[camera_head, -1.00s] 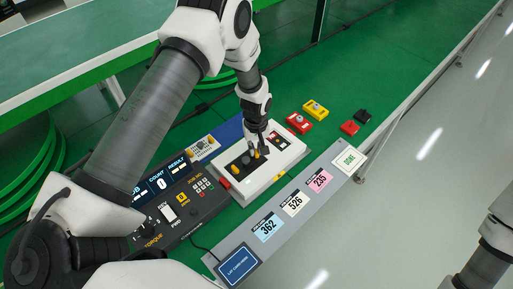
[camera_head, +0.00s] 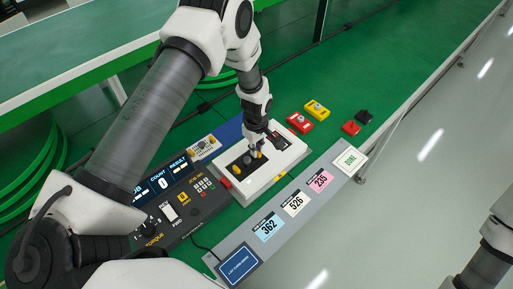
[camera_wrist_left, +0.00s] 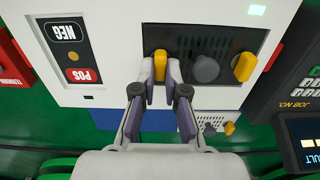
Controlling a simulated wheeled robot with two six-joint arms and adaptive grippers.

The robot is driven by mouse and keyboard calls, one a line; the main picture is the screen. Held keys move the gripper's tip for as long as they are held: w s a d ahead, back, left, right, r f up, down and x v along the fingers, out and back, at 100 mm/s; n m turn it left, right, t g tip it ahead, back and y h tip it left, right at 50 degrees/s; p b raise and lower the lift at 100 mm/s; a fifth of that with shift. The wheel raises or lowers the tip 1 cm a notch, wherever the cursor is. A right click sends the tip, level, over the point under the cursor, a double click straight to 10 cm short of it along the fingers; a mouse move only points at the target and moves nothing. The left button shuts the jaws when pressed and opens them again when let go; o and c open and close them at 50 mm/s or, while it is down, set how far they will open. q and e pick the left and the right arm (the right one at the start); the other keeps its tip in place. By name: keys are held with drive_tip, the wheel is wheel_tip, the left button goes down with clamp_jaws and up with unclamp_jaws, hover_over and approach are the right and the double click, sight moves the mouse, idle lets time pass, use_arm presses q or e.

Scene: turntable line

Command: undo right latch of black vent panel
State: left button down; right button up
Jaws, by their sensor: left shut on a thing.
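The black vent panel (camera_head: 249,168) is set in a white housing (camera_head: 283,169) in the head view. It also shows in the left wrist view (camera_wrist_left: 222,43), with a dark round knob (camera_wrist_left: 206,68) in its middle. A yellow latch (camera_wrist_left: 245,67) at its other end is free; in the head view this one is the left latch (camera_head: 237,169). My left gripper (camera_wrist_left: 160,75) is shut on the right latch (camera_wrist_left: 160,62), a yellow tab between its fingertips. In the head view my left gripper (camera_head: 257,150) covers most of that latch. My right gripper is out of view.
A control box with a display (camera_head: 172,180) stands left of the housing. Red (camera_head: 299,122) and yellow (camera_head: 316,109) blocks lie behind it. A grey strip with coloured cards (camera_head: 293,203) runs along the front edge.

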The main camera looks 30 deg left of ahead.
use_arm(q)
drive_tip(key=c, duration=1.2)
unclamp_jaws()
drive_tip(key=shift+r, duration=0.1)
wheel_tip(320, 180, up, 12)
